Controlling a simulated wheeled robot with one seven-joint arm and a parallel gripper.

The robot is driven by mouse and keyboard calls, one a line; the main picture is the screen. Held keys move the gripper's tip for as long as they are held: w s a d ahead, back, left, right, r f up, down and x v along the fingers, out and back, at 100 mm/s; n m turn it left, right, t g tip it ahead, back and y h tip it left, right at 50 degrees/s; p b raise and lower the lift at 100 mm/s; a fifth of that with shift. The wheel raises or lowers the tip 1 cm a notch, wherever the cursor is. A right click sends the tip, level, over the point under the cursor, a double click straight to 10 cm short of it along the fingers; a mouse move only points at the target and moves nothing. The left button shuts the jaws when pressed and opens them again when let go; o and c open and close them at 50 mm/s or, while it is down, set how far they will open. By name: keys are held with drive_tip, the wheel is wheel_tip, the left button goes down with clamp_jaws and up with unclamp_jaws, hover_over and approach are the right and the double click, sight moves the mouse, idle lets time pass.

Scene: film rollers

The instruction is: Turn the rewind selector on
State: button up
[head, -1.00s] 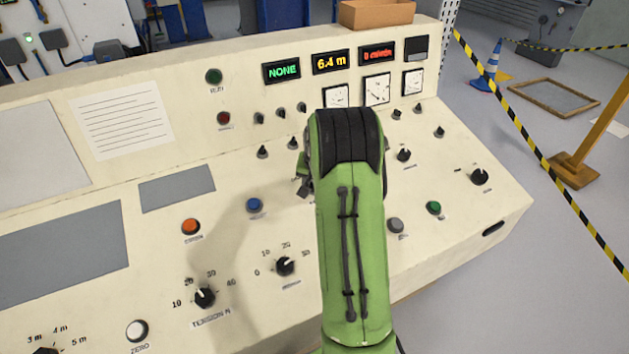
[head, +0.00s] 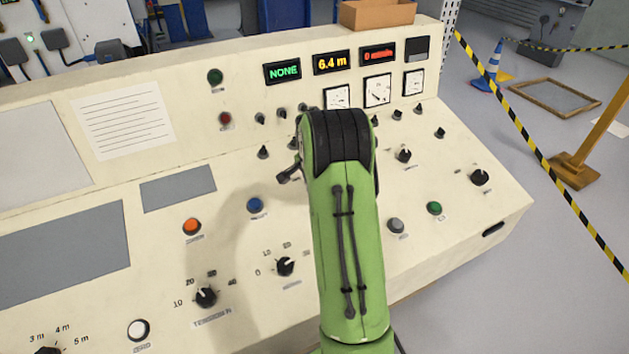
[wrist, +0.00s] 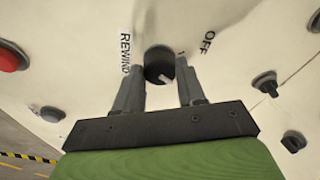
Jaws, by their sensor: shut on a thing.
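The rewind selector (wrist: 157,60) is a round black knob on the cream panel, with a light mark on its lower right edge. The word REWIND is printed to its left and OFF to its upper right. My gripper (wrist: 160,76) is shut on the selector, one grey finger at each side of it. In the head view my green arm hides the selector and most of my gripper.
A red button (wrist: 10,58) and black knobs (wrist: 265,83) (wrist: 293,141) lie around the selector in the wrist view. In the head view the cream console (head: 440,225) carries several buttons, dials and displays. Striped tape (head: 540,150) runs at the right.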

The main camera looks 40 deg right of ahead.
idle(0.3)
drive_tip(key=o, duration=1.1)
drive_tip(key=shift+c, duration=0.2)
drive_tip(key=p+v, duration=0.2)
drive_tip(key=v, duration=1.3)
drive_tip(key=shift+r, duration=0.4)
drive_tip(key=shift+s+a, duration=0.15)
drive_tip(key=shift+a, duration=0.05)
